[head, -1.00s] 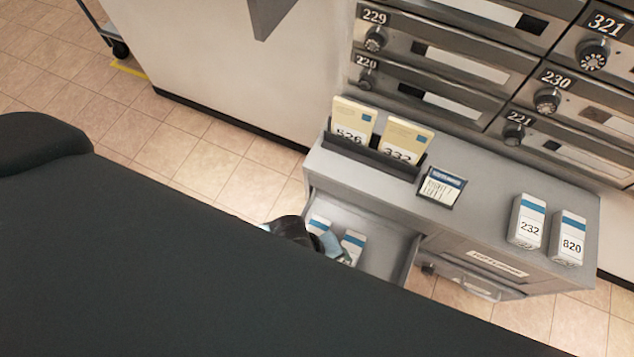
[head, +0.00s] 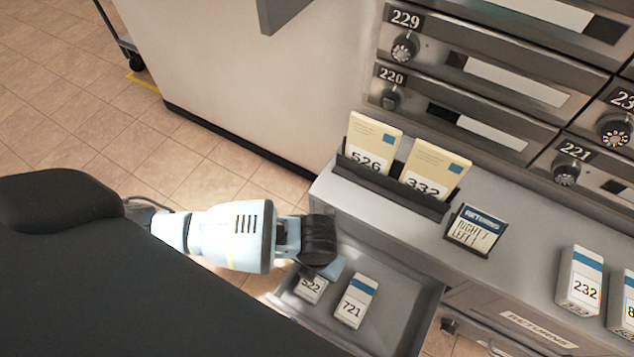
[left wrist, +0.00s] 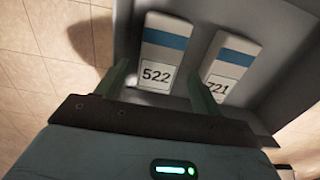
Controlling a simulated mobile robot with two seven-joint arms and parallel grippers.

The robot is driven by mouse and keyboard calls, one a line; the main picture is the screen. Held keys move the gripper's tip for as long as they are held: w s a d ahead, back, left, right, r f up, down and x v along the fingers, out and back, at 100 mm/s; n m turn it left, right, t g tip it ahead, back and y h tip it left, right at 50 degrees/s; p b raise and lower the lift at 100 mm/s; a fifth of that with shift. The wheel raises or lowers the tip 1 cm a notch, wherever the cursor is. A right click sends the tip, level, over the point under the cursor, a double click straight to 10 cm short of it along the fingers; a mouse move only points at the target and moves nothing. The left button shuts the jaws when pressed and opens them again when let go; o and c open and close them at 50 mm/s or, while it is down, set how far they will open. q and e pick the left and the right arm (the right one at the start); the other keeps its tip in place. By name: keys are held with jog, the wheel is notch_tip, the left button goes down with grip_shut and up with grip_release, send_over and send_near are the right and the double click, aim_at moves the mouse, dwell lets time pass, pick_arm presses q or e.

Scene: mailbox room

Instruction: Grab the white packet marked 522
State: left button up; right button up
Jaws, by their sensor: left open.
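The white packet marked 522 (head: 311,286) lies in the open drawer, partly hidden by my left gripper in the head view. It has a blue band and shows clearly in the left wrist view (left wrist: 163,52). My left gripper (head: 328,270) is above the drawer, over this packet. In the left wrist view its two open fingers (left wrist: 160,84) stand on either side of the 522 packet's near end. The right finger is between it and the packet marked 721. I cannot tell whether the fingers touch the packet. My right gripper is not in view.
The packet marked 721 (head: 355,301) lies just right of 522 in the drawer (head: 405,318). Yellow packets 526 (head: 374,142) and 332 (head: 436,172) stand in a holder on the cabinet top. A returns sign (head: 476,230) and packet 232 (head: 580,280) stand further right.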

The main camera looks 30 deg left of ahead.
aim_at(310, 293)
pick_arm(q)
jog(key=shift+f, duration=0.55)
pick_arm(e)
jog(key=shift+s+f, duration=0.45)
pick_arm(q)
jog(key=shift+s+f+b, duration=0.1)
jog(key=shift+f+b, duration=0.2)
notch_tip(310, 293, down, 4)
jog(key=shift+s+f+b, duration=0.1)
jog(key=shift+f+b, duration=0.05)
jog(key=shift+b, duration=1.05)
jog(key=shift+f, duration=0.15)
jog(key=c, duration=0.8)
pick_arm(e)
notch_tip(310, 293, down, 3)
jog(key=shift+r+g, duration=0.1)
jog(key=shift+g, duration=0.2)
